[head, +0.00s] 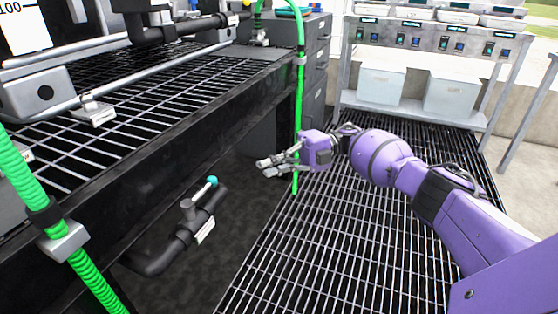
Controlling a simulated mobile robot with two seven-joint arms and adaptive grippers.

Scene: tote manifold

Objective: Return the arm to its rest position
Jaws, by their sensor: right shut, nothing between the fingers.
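My right arm, purple, comes in from the right edge and reaches left across the view. My right gripper (268,168) is at its end, with silver fingers pointing left. The fingers are shut with nothing between them. The gripper is close to a vertical green hose (299,110) in the picture; I cannot tell whether they touch. My left gripper is out of view.
A black grated bench (180,75) fills the left. Below it hangs a black pipe with a teal-tipped valve handle (211,182). A thick green hose (60,235) is at lower left. Grey drawers (315,70) and a table with white totes (380,83) stand behind. Floor grating (330,250) is clear.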

